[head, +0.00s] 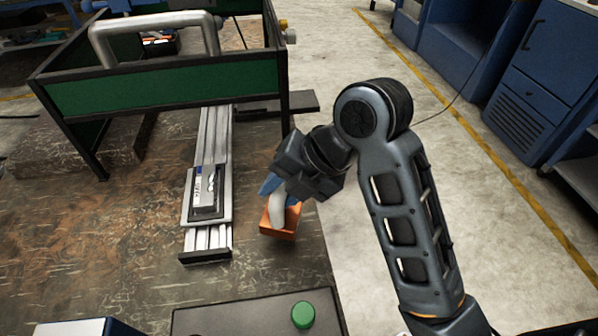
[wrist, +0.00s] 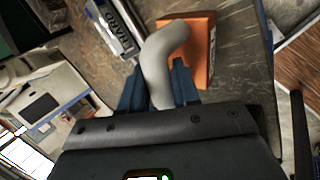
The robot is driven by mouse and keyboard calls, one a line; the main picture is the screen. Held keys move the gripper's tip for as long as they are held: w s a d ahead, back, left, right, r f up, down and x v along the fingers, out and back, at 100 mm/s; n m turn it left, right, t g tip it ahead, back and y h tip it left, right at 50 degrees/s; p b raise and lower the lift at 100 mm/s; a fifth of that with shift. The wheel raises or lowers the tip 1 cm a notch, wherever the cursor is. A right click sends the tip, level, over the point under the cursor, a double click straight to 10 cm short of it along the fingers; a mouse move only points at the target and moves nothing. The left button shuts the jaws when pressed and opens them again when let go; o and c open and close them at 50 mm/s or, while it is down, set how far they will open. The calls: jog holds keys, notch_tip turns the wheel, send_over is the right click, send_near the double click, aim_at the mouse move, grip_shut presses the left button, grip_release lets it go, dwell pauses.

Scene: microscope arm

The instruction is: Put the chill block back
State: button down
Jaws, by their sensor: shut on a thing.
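An orange block (head: 280,222) with a curved grey handle (head: 278,207), which I take for the chill block, is near the right edge of the dark worktop (head: 110,245). My gripper (head: 272,188), with blue fingers, is shut on the handle. In the wrist view the handle (wrist: 157,66) runs up from between the fingers (wrist: 158,88) to the orange block (wrist: 202,55), which has partly hidden lettering on its side. I cannot tell whether the block touches the worktop.
A metal rail (head: 215,135) left of the block carries a plate with a labelled device (head: 207,190). A green-panelled black frame (head: 165,88) stands behind. A dark box with a green button (head: 303,315) is at the front. Bare worktop lies left of the rail.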

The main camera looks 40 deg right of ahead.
jog(key=shift+a+f, duration=0.1)
jog(key=shift+a, duration=0.3)
jog(key=shift+f, duration=1.95)
jog(key=shift+f, duration=0.15)
jog(key=c, duration=0.8)
grip_release()
jog(key=shift+f, duration=0.1)
